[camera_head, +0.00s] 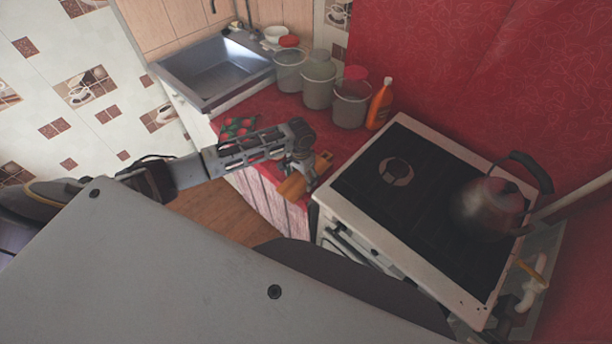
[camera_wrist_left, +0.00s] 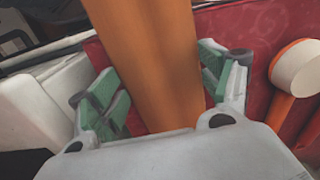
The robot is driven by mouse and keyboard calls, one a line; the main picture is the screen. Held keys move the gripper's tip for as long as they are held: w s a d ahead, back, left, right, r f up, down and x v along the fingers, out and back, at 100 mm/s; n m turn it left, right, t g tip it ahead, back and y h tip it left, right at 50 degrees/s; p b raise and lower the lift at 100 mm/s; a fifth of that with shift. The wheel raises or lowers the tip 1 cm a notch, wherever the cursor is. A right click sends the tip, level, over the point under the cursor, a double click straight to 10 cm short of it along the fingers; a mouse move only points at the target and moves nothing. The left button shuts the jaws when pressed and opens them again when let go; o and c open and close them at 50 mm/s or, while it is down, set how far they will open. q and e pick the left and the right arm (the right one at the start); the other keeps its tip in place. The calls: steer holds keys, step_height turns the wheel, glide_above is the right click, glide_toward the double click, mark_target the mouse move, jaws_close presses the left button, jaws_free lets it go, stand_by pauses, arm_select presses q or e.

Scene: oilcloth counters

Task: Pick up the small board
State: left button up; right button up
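The small board, an orange-brown wooden piece, shows in two parts around my left gripper (camera_head: 302,168) in the head view; its near part (camera_head: 293,187) overlaps the front edge of the red counter. I cannot tell whether it rests there or is lifted. A narrow red gap shows beside the lower left pad, and firm contact cannot be judged. My right gripper is not in view.
The red counter (camera_head: 255,110) holds several lidded jars (camera_head: 318,80), an orange bottle (camera_head: 380,104) and red-and-green items (camera_head: 238,127). A sink (camera_head: 215,72) lies behind. The stove (camera_head: 415,190), with a kettle (camera_head: 490,205), stands close to the right of the board.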

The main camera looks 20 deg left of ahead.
mark_target(301, 179)
arm_select(q)
steer(key=c, duration=0.5)
steer(key=shift+r, duration=0.2)
step_height(301, 179, up, 7)
steer(key=shift+c, duration=0.2)
steer(key=shift+r, duration=0.9)
jaws_close()
steer(key=shift+r, duration=0.45)
steer(key=c, duration=0.9)
jaws_free()
steer(key=o, duration=1.7)
